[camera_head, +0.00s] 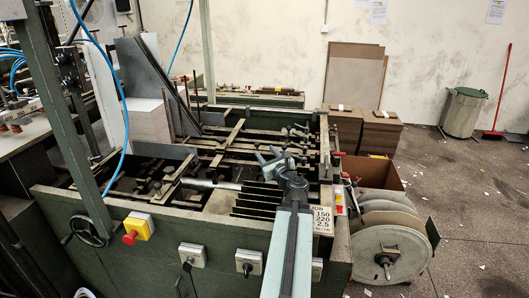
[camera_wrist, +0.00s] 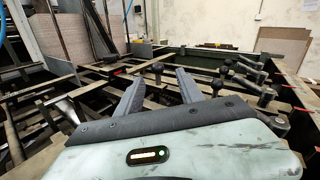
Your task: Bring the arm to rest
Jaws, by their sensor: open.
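My gripper (camera_head: 268,157) is over the bed of the green greyboard feeder (camera_head: 150,222), at the end of my pale arm, which reaches in over the front edge. In the wrist view my gripper (camera_wrist: 158,86) shows two grey fingers spread apart, with nothing between them. Rails and a dark knob of the feeder show beyond the fingers. I cannot tell the exact height of the fingers above the rails.
Levers with dark knobs (camera_wrist: 250,85) stand to the right in the wrist view. A stack of boards (camera_head: 152,120) sits at the feeder's back left. A size card (camera_head: 323,220) and a reel (camera_head: 388,252) are right of my arm. Floor at the far right is mostly clear.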

